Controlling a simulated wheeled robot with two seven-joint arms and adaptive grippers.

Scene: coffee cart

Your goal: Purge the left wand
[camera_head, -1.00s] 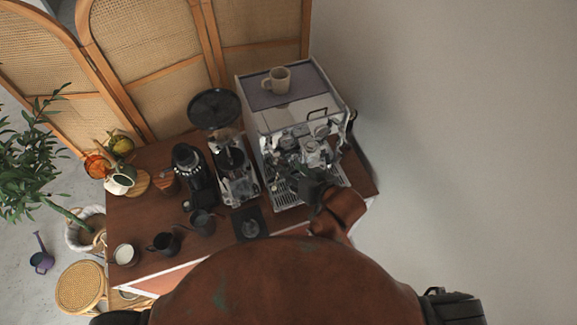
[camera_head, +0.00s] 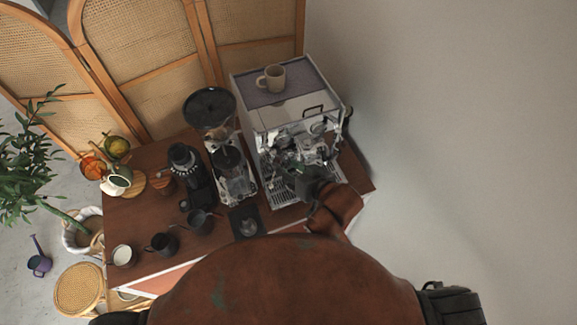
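The silver espresso machine (camera_head: 284,118) stands at the right end of the wooden cart. Its drip tray (camera_head: 285,192) shows at the front. My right gripper (camera_head: 296,172) is at the machine's front, over the drip tray and close to the group area. Its fingers blend with the metal parts there, so I cannot tell whether they are open or shut, or what they touch. The left wand cannot be made out apart from the fittings and the gripper. My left gripper is not in view.
A beige mug (camera_head: 271,78) stands on the machine. Left of it are a grinder (camera_head: 233,170), a second black grinder (camera_head: 196,178), and dark pitchers (camera_head: 163,244). A tamping mat (camera_head: 236,213) lies in front. The cart top (camera_head: 140,215) is bare between items. A wall is at right.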

